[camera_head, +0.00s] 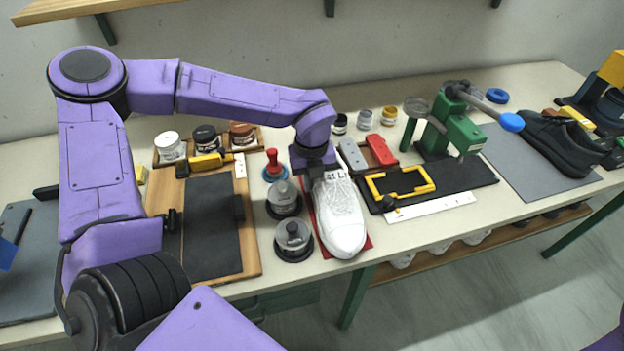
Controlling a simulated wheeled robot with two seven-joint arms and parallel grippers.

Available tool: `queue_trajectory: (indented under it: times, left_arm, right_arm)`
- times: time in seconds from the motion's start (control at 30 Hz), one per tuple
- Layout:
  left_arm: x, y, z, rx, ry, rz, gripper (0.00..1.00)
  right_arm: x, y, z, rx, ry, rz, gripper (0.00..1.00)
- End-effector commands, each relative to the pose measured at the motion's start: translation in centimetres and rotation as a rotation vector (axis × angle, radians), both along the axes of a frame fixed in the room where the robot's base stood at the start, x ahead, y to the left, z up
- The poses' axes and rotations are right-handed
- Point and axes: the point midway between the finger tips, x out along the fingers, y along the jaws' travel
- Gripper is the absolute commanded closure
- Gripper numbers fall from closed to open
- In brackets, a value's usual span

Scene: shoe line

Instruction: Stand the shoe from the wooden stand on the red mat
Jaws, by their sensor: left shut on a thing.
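A white shoe (342,218) is over the red mat (367,243), with its toe toward the front edge of the table. It looks level, sole down; whether the sole touches the mat I cannot tell. My left gripper (316,168) is shut on the shoe at its heel end, and the gripper hides that part. Only strips of the red mat show around the shoe. A wooden board with a dark pad (252,259) lies to the left with no shoe on it; I cannot tell whether it is the wooden stand. My right gripper is out of view.
Two dark round weights (293,239) stand close left of the shoe, with a red-handled tool (273,165) behind. A black tray with a yellow frame (465,180) is to the right. A green press (455,132) and a dark shoe (558,142) are farther right. Jars stand behind.

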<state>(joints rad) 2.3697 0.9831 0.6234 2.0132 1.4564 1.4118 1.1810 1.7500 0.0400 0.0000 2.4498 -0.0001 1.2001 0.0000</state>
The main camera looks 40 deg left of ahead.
Motion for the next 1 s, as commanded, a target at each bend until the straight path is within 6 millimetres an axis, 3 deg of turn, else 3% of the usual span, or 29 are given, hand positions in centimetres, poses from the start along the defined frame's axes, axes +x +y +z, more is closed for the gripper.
queue_trajectory:
  times: [0.07, 0.1, 0.17, 0.43, 0.57, 0.8, 1.0]
  left_arm:
    - [0.0, 0.0, -0.4, -0.001, -0.001, 0.000, 1.00]
    - [0.0, 0.0, -0.3, 0.000, 0.000, 0.000, 0.76]
    - [0.0, 0.0, -0.3, 0.000, 0.000, 0.000, 0.60]
    - [0.0, 0.0, -0.1, 0.000, 0.000, 0.000, 0.60]
    - [0.1, 0.0, 1.1, -0.001, -0.002, 0.002, 0.60]
    - [0.1, 0.0, 7.1, 0.000, -0.007, 0.001, 0.60]
    - [0.0, 0.0, 11.0, 0.001, -0.003, 0.001, 0.60]
  right_arm:
    - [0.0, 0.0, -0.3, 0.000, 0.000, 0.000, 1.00]
    - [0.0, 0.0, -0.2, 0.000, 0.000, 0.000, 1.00]
    - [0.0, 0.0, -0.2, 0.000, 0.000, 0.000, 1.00]
    - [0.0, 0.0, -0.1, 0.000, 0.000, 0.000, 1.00]
    - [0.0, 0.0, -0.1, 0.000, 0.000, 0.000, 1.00]
    - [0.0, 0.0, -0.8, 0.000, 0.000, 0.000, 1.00]
    - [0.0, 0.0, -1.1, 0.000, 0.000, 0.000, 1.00]
